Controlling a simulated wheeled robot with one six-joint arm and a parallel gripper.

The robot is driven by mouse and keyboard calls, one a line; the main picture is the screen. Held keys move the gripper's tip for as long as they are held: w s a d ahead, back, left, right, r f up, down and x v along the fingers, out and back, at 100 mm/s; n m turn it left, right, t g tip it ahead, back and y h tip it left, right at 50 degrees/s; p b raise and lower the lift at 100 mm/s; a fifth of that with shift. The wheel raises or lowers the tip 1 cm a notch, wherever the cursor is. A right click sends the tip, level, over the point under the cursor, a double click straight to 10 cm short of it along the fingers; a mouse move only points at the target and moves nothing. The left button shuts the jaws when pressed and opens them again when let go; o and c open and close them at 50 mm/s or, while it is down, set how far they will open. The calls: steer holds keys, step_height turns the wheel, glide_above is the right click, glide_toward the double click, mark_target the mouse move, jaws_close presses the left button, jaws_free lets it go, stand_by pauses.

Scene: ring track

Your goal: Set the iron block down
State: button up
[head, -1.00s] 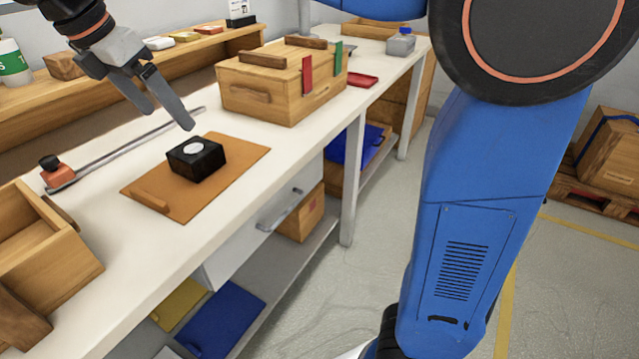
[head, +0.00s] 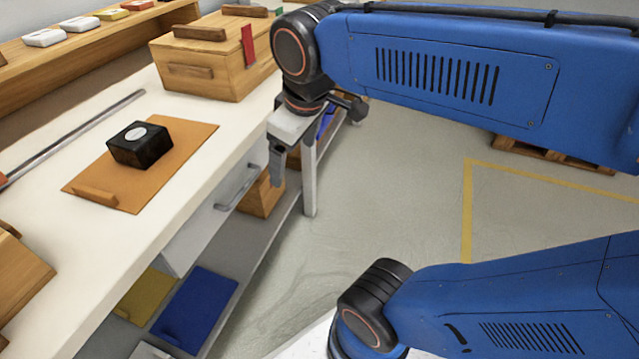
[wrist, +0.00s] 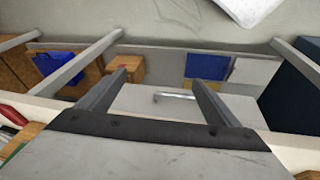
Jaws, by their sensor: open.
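The iron block (head: 140,145) is a small black block with a round white mark on top. In the head view it rests on an orange-brown mat (head: 180,158) on the white bench. My gripper (head: 277,178) is apart from it, to the right, by the bench's front edge. In the wrist view my gripper (wrist: 160,92) shows two spread fingers with nothing between them. The block is not in the wrist view.
A wooden box (head: 205,75) stands behind the mat. Another wooden box (head: 15,280) is at the lower left.

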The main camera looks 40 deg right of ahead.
steer(key=s+d+f+m+t, duration=0.1)
steer(key=s+d+f+m, duration=0.1)
steer(key=s+f+m, duration=0.2)
step_height(320, 180, down, 2)
steer(key=shift+s+d+f+m, duration=0.1)
steer(key=shift+s+d+m, duration=0.25)
steer(key=shift+m, duration=0.25)
stand_by(0.7)
